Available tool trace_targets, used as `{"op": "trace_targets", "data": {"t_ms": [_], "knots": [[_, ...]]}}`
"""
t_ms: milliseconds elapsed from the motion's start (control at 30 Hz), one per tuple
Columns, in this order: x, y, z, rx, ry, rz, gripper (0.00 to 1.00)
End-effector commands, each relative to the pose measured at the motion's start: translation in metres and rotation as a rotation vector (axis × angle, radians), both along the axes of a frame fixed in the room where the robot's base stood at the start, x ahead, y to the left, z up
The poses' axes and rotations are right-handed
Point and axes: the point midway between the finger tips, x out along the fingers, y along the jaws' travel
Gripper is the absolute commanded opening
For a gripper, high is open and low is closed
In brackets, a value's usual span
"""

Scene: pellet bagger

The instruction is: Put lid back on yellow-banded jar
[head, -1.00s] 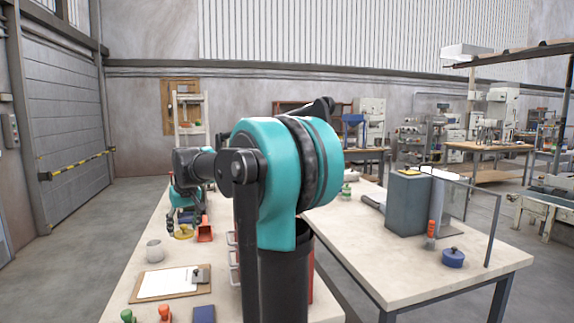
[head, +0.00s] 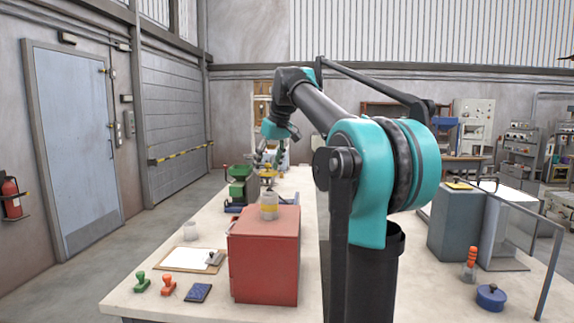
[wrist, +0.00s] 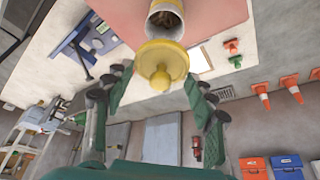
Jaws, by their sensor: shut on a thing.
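The yellow lid (wrist: 160,66), round with a knob, is between the fingertips of my gripper (wrist: 158,80) in the wrist view. My gripper is shut on it. In the head view the lid (head: 268,173) shows small, below my arm's end. The yellow-banded jar (head: 269,206) stands upright and uncovered on a red cabinet (head: 264,255). In the wrist view the jar (wrist: 176,34) shows its open mouth with brown contents, just beyond the lid. The lid is apart from the jar in the head view.
A clipboard (head: 190,259), a grey cup (head: 190,230), green and orange stamps (head: 168,286) and a dark blue pad (head: 198,292) lie left of the cabinet. A green device (head: 240,184) stands behind it. A blue pot (head: 491,297) is on the right table.

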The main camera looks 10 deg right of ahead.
Motion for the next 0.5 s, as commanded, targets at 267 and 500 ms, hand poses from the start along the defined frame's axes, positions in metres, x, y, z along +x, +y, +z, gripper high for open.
{"op": "trace_targets", "data": {"t_ms": [267,500], "knots": [[-0.001,0.000,-0.009,0.000,0.000,0.006,0.41],[-0.001,0.000,-0.031,0.000,0.000,0.005,0.41]]}}
